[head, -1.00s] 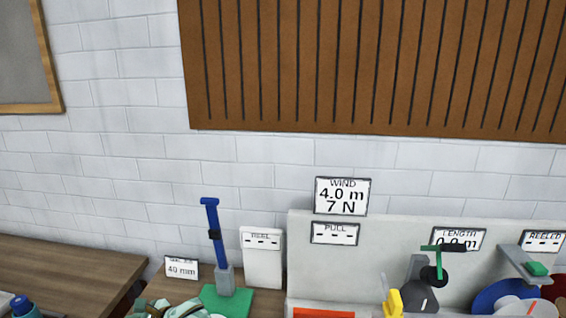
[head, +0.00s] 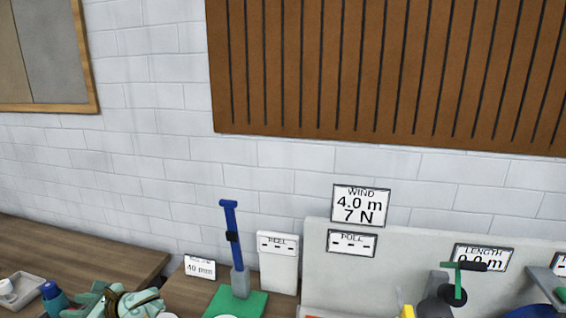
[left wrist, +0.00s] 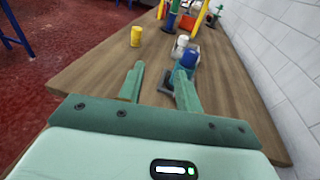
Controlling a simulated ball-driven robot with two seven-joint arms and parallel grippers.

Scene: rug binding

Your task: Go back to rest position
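My left gripper (head: 84,304) shows at the bottom left of the head view, its mint body and green fingers partly cut off by the lower edge. The bottle (head: 53,297) also shows left of the gripper in the head view. My right gripper is in neither view.
A grey tray (head: 28,283) holds a white item at far left. A blue post (head: 232,240) stands on a green base (head: 254,303), beside the REEL panel (head: 279,262) and winding machine (head: 442,302). A yellow cylinder (left wrist: 135,36) stands on the wooden table (left wrist: 92,74).

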